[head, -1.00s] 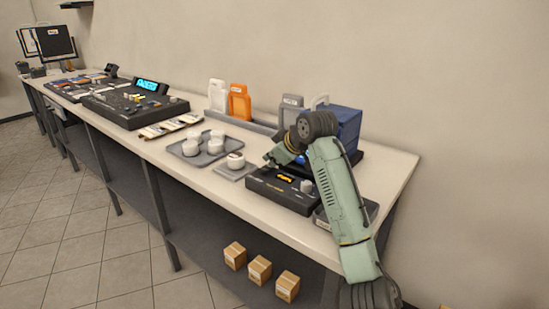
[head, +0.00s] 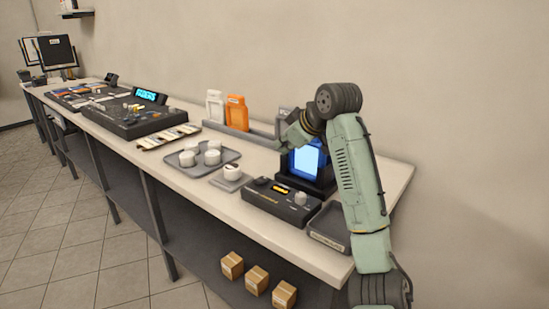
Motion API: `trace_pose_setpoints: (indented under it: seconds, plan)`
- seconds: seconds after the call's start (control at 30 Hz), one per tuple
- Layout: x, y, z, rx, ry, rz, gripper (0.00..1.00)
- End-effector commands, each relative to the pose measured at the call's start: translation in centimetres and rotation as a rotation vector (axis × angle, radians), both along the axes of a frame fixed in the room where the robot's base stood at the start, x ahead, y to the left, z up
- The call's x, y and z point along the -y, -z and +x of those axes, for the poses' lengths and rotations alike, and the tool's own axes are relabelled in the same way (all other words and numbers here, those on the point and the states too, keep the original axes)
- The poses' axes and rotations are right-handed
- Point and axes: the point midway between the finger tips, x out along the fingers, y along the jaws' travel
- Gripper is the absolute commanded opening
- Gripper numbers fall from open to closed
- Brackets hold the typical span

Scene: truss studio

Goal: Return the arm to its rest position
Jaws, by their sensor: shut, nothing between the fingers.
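My arm (head: 357,175) is pale green with dark joints. It rises at the right of the head view, bends at a dark elbow joint (head: 338,100) and folds down to the left. My gripper (head: 287,146) is at the end of this folded part, small in the picture. It is shut and holds nothing. It hangs above the back part of the counter, in front of the grey holder and just left of a lit blue screen (head: 307,160). Its fingertips are hard to make out.
The long white counter (head: 255,228) holds a black control box (head: 280,200), a grey tray (head: 228,155) with several white cups, a small scale-like plate (head: 231,181), a dark tray (head: 328,230) and a mixing console (head: 128,118). Orange (head: 236,113) and white containers stand behind. Cardboard boxes (head: 257,280) sit below.

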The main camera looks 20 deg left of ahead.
Motion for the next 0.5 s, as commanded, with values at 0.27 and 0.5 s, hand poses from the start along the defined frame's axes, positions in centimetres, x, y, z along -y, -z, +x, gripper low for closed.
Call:
trace_pose_setpoints:
  seconds: [0.27, 0.5]
  plan:
    - [1.22, -1.34, -0.45, 0.001, -0.001, 0.000, 0.00]
    - [1.23, -1.35, -0.45, -0.001, -0.001, 0.000, 0.00]
